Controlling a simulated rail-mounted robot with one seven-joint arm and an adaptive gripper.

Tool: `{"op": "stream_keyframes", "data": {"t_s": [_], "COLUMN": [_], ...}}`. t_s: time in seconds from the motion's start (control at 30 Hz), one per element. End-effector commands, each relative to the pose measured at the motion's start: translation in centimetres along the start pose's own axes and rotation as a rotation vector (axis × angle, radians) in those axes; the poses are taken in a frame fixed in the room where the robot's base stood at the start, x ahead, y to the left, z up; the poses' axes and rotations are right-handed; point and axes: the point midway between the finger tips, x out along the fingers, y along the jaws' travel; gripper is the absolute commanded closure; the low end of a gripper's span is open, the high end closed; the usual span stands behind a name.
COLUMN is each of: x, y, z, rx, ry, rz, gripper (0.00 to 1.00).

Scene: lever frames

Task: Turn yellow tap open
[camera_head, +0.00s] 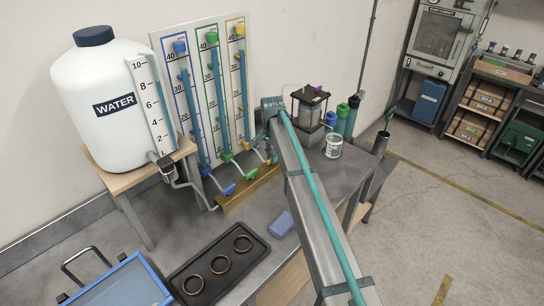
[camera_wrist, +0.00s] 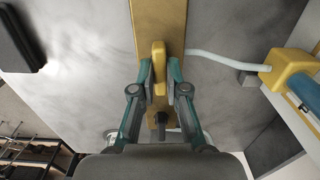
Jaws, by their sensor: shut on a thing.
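The yellow tap (camera_wrist: 158,56) shows in the wrist view as an upright yellow lever on a brass-coloured bar (camera_wrist: 158,18). Its lever lies in line with the bar in that picture. My gripper (camera_wrist: 160,72) has its two teal-edged fingers closed in on either side of the lever and is shut on it. In the head view my arm covers most of the gripper and tap. The bar (camera_head: 232,199) there also carries a blue tap (camera_head: 228,190) and a green tap (camera_head: 250,173).
A pale pipe (camera_wrist: 222,60) runs from the bar to a yellow fitting (camera_wrist: 288,67). The scale board (camera_head: 158,45) and white water tank (camera_head: 105,100) stand behind. A black tray (camera_head: 200,262) with rings and a blue block (camera_head: 281,224) lie in front. A glass beaker (camera_head: 333,146) stands right of my arm.

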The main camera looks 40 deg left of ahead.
Motion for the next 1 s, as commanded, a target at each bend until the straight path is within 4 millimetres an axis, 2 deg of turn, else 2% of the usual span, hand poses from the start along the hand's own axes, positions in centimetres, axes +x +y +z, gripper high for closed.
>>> {"op": "stream_keyframes", "data": {"t_s": [0.37, 1.0], "x": [0.15, 0.10], "y": [-0.03, -0.05], "z": [-0.04, -0.04], "rx": [-0.204, -0.805], "ry": [0.001, 0.001], "rz": [-0.001, -0.001], "gripper": [1.00, 1.00]}}
